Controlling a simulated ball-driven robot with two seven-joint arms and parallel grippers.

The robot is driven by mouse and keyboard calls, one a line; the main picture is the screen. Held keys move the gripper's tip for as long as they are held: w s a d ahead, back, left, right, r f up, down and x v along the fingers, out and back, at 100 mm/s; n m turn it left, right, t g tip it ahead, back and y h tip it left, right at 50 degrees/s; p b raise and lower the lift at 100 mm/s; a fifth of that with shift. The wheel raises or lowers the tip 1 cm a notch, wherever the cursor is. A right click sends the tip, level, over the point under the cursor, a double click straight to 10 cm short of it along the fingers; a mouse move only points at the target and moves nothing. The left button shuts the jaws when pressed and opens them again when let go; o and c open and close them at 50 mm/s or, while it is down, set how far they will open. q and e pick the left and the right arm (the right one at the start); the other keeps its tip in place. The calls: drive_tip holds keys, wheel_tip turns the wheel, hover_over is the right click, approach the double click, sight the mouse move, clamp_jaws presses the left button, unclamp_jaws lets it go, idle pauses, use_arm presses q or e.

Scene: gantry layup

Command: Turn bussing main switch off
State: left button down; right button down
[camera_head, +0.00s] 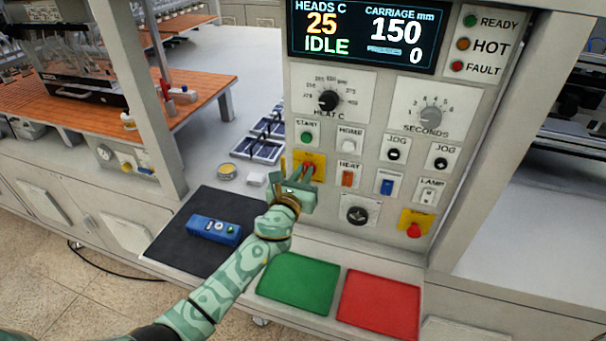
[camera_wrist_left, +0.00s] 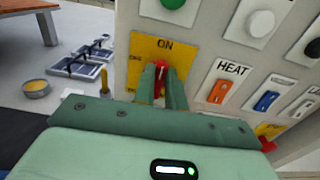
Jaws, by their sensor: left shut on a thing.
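The main switch is a red knob (camera_head: 308,168) on a yellow plate (camera_head: 318,158) at the left of the control panel. The wrist view shows the red knob (camera_wrist_left: 161,68) between my fingers and the yellow plate (camera_wrist_left: 147,46) with "ON" printed at its top. My left gripper (camera_head: 303,176) is at the plate, its two fingers shut on the knob, one on each side; it also shows in the left wrist view (camera_wrist_left: 163,82). The fingers hide much of the knob and the plate's lower part. My right gripper is not in view.
The HEAT rocker (camera_head: 348,178), a blue rocker (camera_head: 386,186) and the HOME button (camera_head: 349,140) are close right of the gripper. The green START button (camera_head: 307,136) is just above. A blue pendant (camera_head: 214,229) lies on a dark mat. The display (camera_head: 368,32) reads IDLE.

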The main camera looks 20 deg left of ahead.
use_arm(q)
drive_tip(key=shift+n, duration=0.3)
drive_tip(key=shift+a+f+n+b, duration=0.3)
drive_tip(key=shift+n+b, duration=0.1)
drive_tip(key=shift+n, duration=2.5)
drive_tip(key=shift+a+f+n+b, duration=0.3)
drive_tip(key=shift+n+b, duration=0.15)
drive_tip(key=shift+n, duration=2.45)
drive_tip(key=shift+a+f+n+b, duration=0.2)
drive_tip(key=shift+f+n+b, duration=0.15)
drive_tip(key=shift+n, duration=2.55)
drive_tip(key=c, duration=1.4)
unclamp_jaws()
drive_tip(key=shift+c, duration=0.2)
drive_tip(key=shift+s+r, duration=0.1)
